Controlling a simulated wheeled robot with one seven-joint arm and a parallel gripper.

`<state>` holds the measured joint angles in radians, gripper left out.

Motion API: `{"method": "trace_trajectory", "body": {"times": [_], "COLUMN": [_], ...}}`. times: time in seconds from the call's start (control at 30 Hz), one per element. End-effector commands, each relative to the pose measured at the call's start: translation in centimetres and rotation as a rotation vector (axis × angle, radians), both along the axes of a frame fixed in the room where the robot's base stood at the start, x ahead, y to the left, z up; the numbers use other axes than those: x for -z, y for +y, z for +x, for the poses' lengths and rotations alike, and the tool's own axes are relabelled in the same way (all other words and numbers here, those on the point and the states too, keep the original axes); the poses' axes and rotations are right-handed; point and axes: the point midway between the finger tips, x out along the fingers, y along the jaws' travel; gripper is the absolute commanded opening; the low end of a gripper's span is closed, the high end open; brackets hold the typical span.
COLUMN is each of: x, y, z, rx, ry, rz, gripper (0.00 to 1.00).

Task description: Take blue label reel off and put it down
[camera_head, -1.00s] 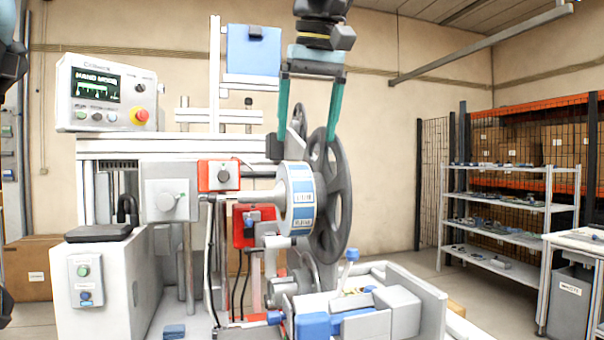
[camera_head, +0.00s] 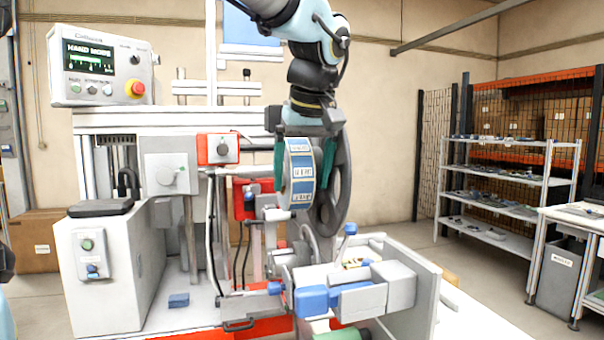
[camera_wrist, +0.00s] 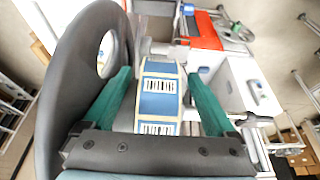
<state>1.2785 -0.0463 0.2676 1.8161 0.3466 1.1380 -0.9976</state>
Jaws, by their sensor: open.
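The blue label reel (camera_head: 299,173) is a narrow roll with a white-and-blue printed rim. It sits upright on the machine, just left of a large dark grey disc (camera_head: 337,200). My gripper (camera_head: 302,178) points down from above, with one green finger on each side of the reel. The right finger is between the reel and the disc. In the wrist view the reel (camera_wrist: 159,98) lies between the open fingers (camera_wrist: 158,82), with small gaps at both sides. The disc (camera_wrist: 72,75) is close beside one finger. The reel's hub is hidden.
The machine has a control panel (camera_head: 103,66) at the upper left and a red-framed knob box (camera_head: 218,149) left of the reel. A grey-and-blue mechanism (camera_head: 340,290) stands below. Shelves (camera_head: 500,185) and a grey bin (camera_head: 556,280) are at the right, beyond open floor.

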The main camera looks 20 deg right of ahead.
Motion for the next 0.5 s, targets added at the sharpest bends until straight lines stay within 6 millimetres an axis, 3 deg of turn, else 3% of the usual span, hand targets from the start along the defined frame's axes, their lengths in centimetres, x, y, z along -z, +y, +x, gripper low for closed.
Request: {"method": "trace_trajectory", "body": {"times": [0.2,0.5], "x": [0.01,-0.01], "y": [-0.01,-0.02], "z": [0.00,-0.01], "rx": [0.000,0.000], "ry": [0.000,0.000], "rz": [0.000,0.000], "gripper": [0.89,0.55]}}
